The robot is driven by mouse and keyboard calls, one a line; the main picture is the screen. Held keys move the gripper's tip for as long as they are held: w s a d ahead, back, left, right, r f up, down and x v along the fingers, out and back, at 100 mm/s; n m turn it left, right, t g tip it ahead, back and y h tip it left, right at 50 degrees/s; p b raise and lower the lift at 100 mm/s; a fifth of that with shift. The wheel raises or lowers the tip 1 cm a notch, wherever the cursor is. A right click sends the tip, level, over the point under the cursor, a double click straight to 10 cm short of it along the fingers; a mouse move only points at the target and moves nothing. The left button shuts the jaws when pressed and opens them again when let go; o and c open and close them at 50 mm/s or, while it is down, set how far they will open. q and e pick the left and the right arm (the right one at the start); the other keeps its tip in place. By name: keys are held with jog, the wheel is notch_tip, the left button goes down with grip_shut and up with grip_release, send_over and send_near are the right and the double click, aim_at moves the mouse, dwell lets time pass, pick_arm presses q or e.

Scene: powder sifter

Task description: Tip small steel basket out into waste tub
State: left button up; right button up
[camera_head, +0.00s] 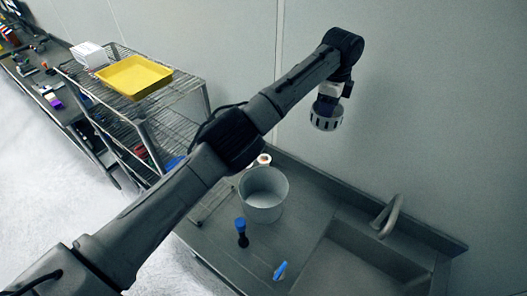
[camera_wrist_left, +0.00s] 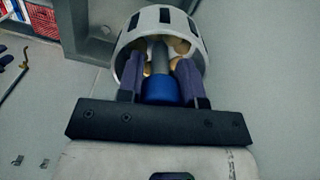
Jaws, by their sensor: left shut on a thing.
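The small steel basket (camera_head: 325,121) is a round, slotted metal cup and hangs below my left gripper (camera_head: 329,101), close to upright. In the left wrist view my gripper's dark fingers (camera_wrist_left: 160,82) are shut on a blue grip with a grey post in the middle of the basket (camera_wrist_left: 163,20). Tan lumps (camera_wrist_left: 181,46) show inside the basket. The waste tub (camera_head: 263,193) appears to be the pale grey round bucket on the counter. The basket is in the air, up and to the right of the tub in the head view. My right gripper is not in view.
A sink (camera_head: 345,262) with a tap (camera_head: 387,215) is at the right of the counter. A blue-topped item (camera_head: 241,231) and a blue object (camera_head: 280,270) stand near the tub. A wire rack (camera_head: 150,100) with a yellow tray (camera_head: 134,77) is at the left. The wall is behind the basket.

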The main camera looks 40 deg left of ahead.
pick_arm(q)
jog(key=s+a+f+m+p, duration=0.25)
jog(key=a+f+p, duration=0.25)
jog(key=a+f, duration=0.55)
pick_arm(e)
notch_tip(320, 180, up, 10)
jog(key=p, duration=0.3)
pick_arm(q)
jog(key=s+f+m+t+y+b, duration=0.2)
jog(key=s+f+t+y+b, duration=0.2)
jog(key=f+y+b, duration=0.5)
jog(key=s+f+m+t+y+b, duration=0.2)
jog(key=s+f+t+y+b, duration=0.3)
jog(key=f+y+b, duration=0.5)
notch_tip(320, 180, down, 2)
jog(key=b, duration=0.3)
jog(key=shift+s+a+f+m+t+y, duration=0.25)
jog(key=shift+a+m+t+y, duration=0.05)
jog(key=shift+a+m, duration=0.1)
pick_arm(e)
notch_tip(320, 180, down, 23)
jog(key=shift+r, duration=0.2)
